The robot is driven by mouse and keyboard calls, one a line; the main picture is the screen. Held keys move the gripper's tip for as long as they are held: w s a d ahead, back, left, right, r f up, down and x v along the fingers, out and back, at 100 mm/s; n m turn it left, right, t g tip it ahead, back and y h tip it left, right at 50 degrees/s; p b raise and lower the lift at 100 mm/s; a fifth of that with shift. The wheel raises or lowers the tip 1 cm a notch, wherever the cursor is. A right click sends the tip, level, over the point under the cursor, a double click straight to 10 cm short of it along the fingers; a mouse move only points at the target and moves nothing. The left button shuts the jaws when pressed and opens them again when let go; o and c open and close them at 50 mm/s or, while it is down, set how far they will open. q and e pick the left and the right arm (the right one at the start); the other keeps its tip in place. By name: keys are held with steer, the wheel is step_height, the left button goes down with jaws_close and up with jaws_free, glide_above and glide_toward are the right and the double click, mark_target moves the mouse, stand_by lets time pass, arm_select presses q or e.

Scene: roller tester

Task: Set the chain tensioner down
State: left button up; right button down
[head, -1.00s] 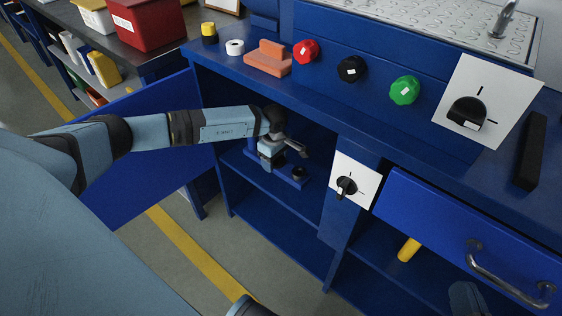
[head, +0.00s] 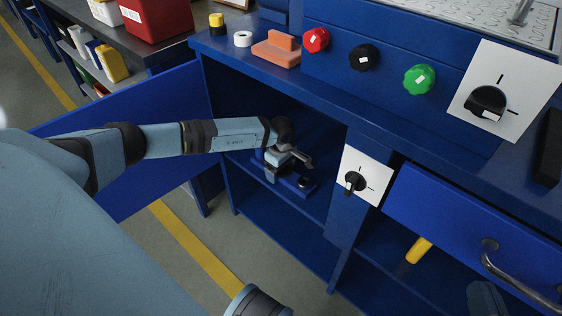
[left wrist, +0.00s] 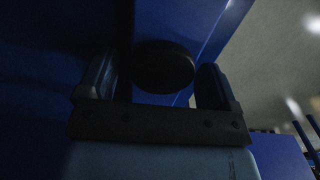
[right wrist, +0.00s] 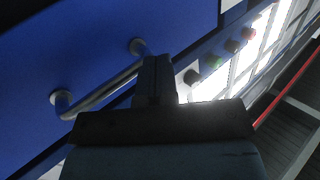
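The chain tensioner (head: 293,187), a blue bracket with a dark round roller, is inside the open cabinet bay at the upper shelf's level. Whether its base fully rests on the shelf is hard to tell. My left gripper (head: 300,158) is right above and beside it. In the left wrist view, the fingers (left wrist: 157,88) stand wide apart, with the black roller (left wrist: 163,67) seen between and beyond them. I see no clear grip on the part, though it is dark there. My right gripper (right wrist: 157,80) is shut and empty by the drawer handle (right wrist: 100,85).
The blue cabinet door (head: 130,135) stands open at the left. A post with a white switch plate (head: 375,168) bounds the bay on the right. The drawer (head: 450,215) with its metal handle (head: 510,270) is farther right. The lower shelf (head: 280,235) is clear.

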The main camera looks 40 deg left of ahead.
steer(key=shift+r, duration=0.1)
arm_select(q)
steer(key=shift+r, duration=0.35)
step_height(320, 180, up, 7)
steer(key=p, duration=0.3)
steer(key=shift+f, duration=0.2)
step_height(320, 180, up, 5)
steer(key=shift+p, duration=1.1)
arm_select(e)
steer(key=shift+m+t, duration=0.6)
steer(key=shift+m, duration=0.3)
steer(key=r, duration=0.2)
steer(key=s+r, duration=0.1)
steer(key=r, duration=0.1)
steer(key=shift+a+r, duration=0.15)
